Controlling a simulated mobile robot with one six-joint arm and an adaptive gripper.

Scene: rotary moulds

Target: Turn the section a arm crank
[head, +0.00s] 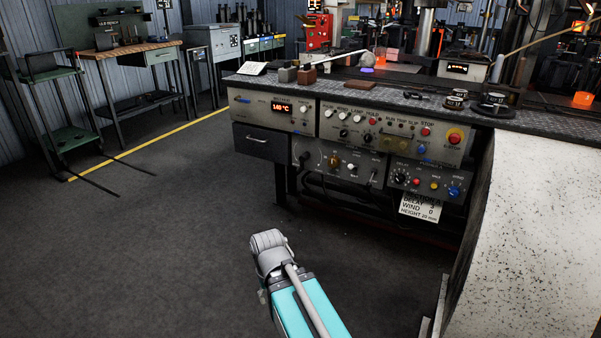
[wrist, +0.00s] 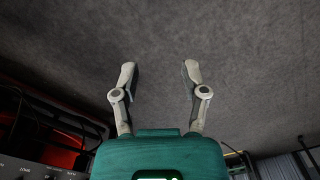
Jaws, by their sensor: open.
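My gripper (wrist: 159,72) is open and empty in the wrist view, with its two fingers apart and only grey floor between and beyond them. In the head view my arm shows at the bottom centre, in front of the control console (head: 250,105) and apart from it; the gripper's fingers cannot be made out there. I cannot pick out a crank marked section a in either view. The console front carries several knobs, buttons and switches, and an orange display (head: 285,107) reading 140 °C.
A large speckled white panel (head: 530,240) stands close at the right. A paper note (head: 420,207) hangs under the console. A wooden-topped workbench (head: 135,49) and a green cart (head: 68,138) stand at the left beyond a yellow floor line (head: 150,144).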

